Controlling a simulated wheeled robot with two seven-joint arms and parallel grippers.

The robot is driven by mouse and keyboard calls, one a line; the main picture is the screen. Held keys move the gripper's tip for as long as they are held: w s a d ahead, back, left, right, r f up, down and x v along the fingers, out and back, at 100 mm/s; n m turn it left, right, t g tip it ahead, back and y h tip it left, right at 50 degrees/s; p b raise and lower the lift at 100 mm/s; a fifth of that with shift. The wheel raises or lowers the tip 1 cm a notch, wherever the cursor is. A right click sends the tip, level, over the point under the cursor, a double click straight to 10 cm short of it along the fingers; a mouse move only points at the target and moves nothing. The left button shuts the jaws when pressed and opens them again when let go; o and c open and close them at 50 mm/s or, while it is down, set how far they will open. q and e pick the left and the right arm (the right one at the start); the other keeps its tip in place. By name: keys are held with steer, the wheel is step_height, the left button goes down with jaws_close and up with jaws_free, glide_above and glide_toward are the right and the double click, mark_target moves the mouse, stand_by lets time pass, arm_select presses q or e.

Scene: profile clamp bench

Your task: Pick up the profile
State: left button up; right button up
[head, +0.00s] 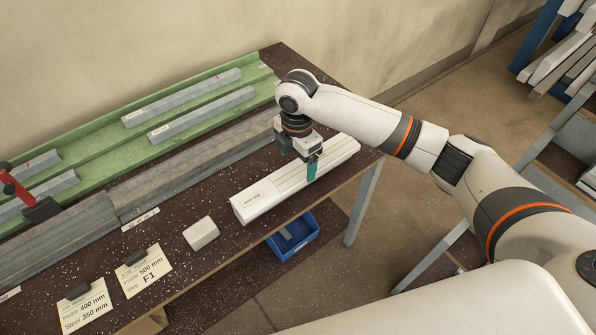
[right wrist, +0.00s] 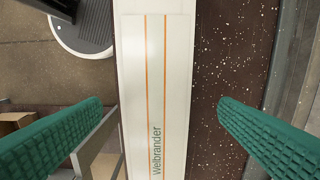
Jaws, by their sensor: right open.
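A long white profile (head: 262,196) lies on the dark speckled bench along its front edge, with a small printed label near its left end. My right gripper (head: 311,172) is over the right part of this profile, with one green finger pad showing. In the right wrist view the white profile (right wrist: 157,75), with orange lines and the word "Welbrander", runs between the two spread green fingers. The fingers are open, with a gap on each side of it. Whether they reach down past its top is hard to tell. My left gripper is not in view.
A green tray (head: 95,133) with several grey bars stands at the back, with long grey profiles in front. A small pale block (head: 201,234) and two label cards (head: 147,270) are left of the white profile. A blue bin (head: 293,240) sits below the bench edge.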

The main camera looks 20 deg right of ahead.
mark_target(298, 171)
steer(key=shift+f, duration=0.7)
steer(key=f, duration=0.1)
steer(key=f+p, duration=0.1)
steer(key=f, duration=0.2)
steer(key=shift+s+f, duration=0.2)
steer(key=shift+s, duration=0.15)
steer(key=shift+f, duration=0.2)
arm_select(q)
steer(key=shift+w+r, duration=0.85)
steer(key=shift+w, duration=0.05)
arm_select(e)
steer(key=shift+w+f, duration=0.1)
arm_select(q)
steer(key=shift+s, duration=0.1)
arm_select(e)
steer(key=shift+c, duration=0.5)
steer(key=c, duration=1.2)
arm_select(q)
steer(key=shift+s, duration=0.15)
arm_select(e)
steer(key=shift+c, duration=0.3)
